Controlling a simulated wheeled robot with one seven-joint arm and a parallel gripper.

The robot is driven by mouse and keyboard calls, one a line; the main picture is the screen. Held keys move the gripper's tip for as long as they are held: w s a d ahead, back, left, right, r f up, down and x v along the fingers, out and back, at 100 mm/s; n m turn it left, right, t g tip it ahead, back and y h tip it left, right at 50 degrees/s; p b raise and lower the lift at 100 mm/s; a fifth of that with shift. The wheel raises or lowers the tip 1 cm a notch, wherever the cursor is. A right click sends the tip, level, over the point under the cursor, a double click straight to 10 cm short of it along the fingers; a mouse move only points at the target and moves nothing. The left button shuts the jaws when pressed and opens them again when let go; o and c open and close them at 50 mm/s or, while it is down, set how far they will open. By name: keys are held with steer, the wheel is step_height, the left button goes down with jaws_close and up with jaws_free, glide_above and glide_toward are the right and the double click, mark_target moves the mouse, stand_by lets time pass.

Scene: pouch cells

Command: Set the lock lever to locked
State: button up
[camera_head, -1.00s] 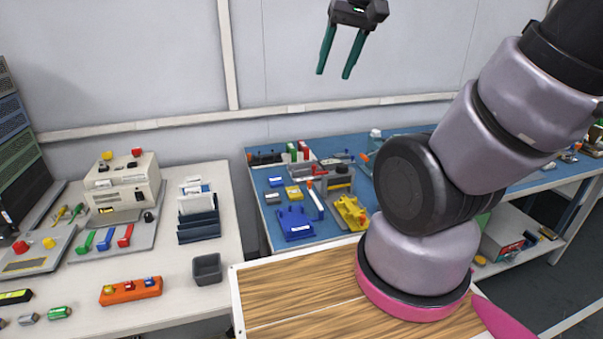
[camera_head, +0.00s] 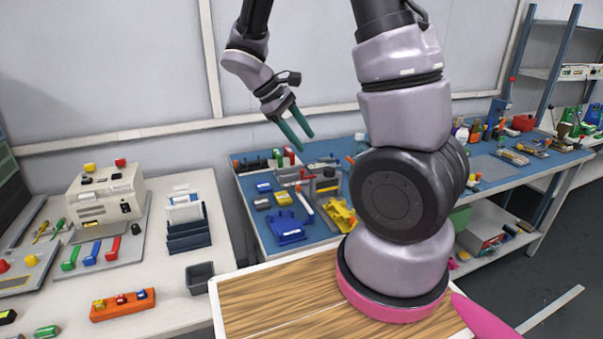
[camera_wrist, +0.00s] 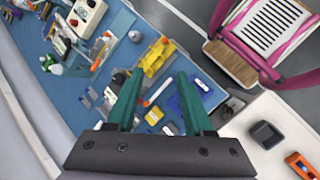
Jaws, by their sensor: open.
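My gripper (camera_head: 306,143) is open and empty, in the air above the blue bench (camera_head: 258,230). Its teal fingers (camera_wrist: 158,75) point down at the bench in the wrist view. A white lever with an orange end (camera_head: 305,203) lies between a blue fixture (camera_head: 287,228) and a yellow fixture (camera_head: 341,216). It also shows between the fingers in the wrist view (camera_wrist: 158,90). A grey fixture with an orange knob (camera_head: 325,183) stands just behind. I cannot tell for sure which of these is the lock lever, or its setting.
The white table (camera_head: 180,290) at left holds a machine (camera_head: 105,198), coloured levers, a dark rack (camera_head: 188,232) and a grey bin (camera_head: 199,278). Several small parts crowd the blue bench. The wall (camera_head: 110,75) is close behind it. The air around my gripper is clear.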

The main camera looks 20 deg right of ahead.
steer(key=w+f+n+t+h, duration=0.1)
steer(key=w+f+n+h, duration=0.45)
steer(key=f, duration=0.35)
steer(key=n+t+h, duration=0.5)
steer(key=n+t, duration=0.3)
steer(key=n, duration=0.3)
glide_toward(302, 170)
steer(key=shift+y, duration=0.25)
steer(key=x, duration=1)
steer(key=shift+f, duration=0.2)
jaws_close()
